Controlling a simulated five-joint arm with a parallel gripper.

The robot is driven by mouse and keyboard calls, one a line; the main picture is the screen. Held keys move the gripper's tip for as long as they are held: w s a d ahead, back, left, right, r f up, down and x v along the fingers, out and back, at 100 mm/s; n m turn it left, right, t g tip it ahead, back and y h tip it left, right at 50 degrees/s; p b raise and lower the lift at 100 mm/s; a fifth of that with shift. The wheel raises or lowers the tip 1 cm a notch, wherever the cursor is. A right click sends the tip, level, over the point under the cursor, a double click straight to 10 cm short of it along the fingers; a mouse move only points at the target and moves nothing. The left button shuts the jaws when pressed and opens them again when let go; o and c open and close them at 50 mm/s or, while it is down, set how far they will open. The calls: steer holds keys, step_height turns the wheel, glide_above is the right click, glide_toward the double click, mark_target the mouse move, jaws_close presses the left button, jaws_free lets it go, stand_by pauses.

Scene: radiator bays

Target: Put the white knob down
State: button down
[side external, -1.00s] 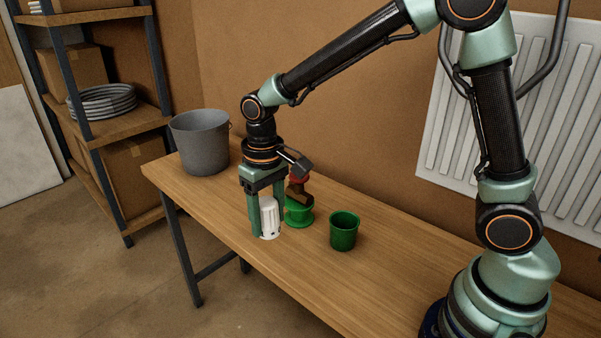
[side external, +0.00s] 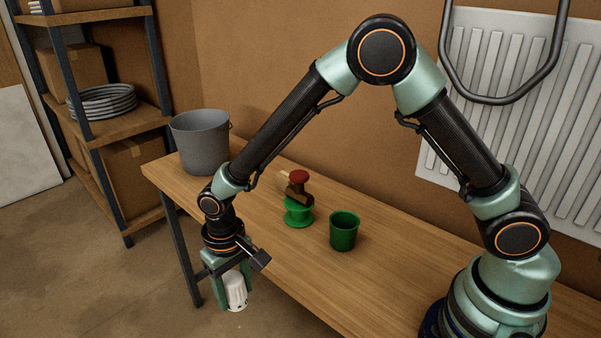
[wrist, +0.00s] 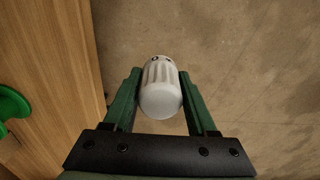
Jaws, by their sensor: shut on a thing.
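The white knob (side external: 236,291) is ribbed and held between the fingers of my gripper (side external: 232,287). In the side external view the gripper hangs past the front edge of the wooden workbench (side external: 300,283), with the concrete floor behind the knob. In the wrist view the knob (wrist: 161,90) sits between the two green fingers of my gripper (wrist: 161,92), with only floor beneath it. The bench top (wrist: 62,70) lies to the left in that view, apart from the knob.
A green spool-like stand (side external: 299,214) carries a brown valve with a red cap (side external: 299,177). A green cup (side external: 344,231) stands beside it, and a grey bucket (side external: 201,142) at the bench's far end. The bench front is clear. A white radiator (side external: 500,120) hangs on the wall.

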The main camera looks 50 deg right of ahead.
glide_toward(318, 240)
step_height(318, 240, down, 5)
steer(key=shift+s+d+f, duration=0.1)
steer(key=shift+f, duration=0.25)
steer(key=shift+f, duration=0.15)
steer(key=shift+c, duration=1)
jaws_free()
